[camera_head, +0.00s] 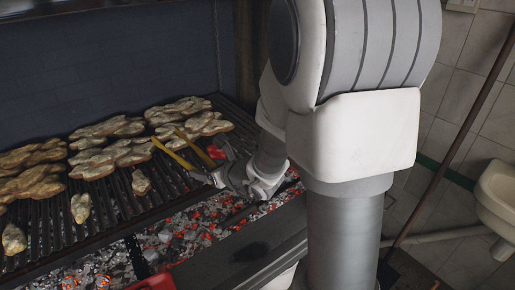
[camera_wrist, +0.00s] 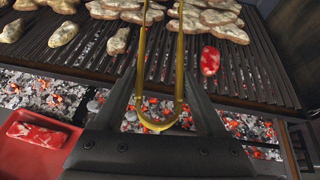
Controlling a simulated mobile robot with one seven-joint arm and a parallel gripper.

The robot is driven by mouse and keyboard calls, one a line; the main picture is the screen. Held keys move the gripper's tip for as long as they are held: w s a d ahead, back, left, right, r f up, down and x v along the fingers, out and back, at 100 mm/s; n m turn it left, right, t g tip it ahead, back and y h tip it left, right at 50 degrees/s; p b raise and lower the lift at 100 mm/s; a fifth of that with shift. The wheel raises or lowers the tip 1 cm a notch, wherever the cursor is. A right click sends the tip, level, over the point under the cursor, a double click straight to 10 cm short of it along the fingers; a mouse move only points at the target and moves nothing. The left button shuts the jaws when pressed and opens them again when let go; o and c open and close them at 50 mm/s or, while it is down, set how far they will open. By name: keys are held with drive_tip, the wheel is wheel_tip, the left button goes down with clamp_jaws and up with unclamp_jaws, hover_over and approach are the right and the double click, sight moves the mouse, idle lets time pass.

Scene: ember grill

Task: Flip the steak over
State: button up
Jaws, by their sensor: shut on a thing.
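A raw red steak with pale marbling (camera_wrist: 209,61) lies flat on the grill grate (camera_wrist: 245,85), right of centre in the wrist view. In the head view the steak (camera_head: 215,152) shows partly, close to my gripper (camera_head: 212,176). In the wrist view my gripper (camera_wrist: 160,85) is shut on yellow tongs (camera_wrist: 143,62), holding them near their bent end. The tong arms point forward over the grate, left of the steak and apart from it. The tong tips run out of the top of the wrist view. The steak's underside is hidden.
Several browned meat pieces (camera_head: 110,155) cover the back of the grate, with smaller pieces (camera_head: 80,207) in front. Glowing coals (camera_head: 190,240) lie below. A red tray (camera_wrist: 62,160) holds another raw steak (camera_wrist: 37,134) at front left. A sink (camera_head: 497,195) is at right.

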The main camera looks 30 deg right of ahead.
wheel_tip(320, 180, down, 7)
drive_tip(key=b, duration=0.5)
drive_tip(key=w+d+r+g+h+p, duration=0.2)
drive_tip(key=d+r+g+p, duration=0.2)
drive_tip(key=d+r+p, duration=1.15)
wheel_tip(320, 180, down, 10)
drive_tip(key=a, duration=0.1)
drive_tip(key=shift+a+r+m, duration=0.15)
drive_tip(key=shift+a+m, duration=0.1)
drive_tip(key=shift+m, duration=0.15)
wheel_tip(320, 180, down, 4)
drive_tip(key=b, duration=0.3)
drive_tip(key=shift+r+t+b, duration=0.2)
drive_tip(key=shift+t+b, duration=0.1)
drive_tip(key=shift+o, duration=1.1)
clamp_jaws()
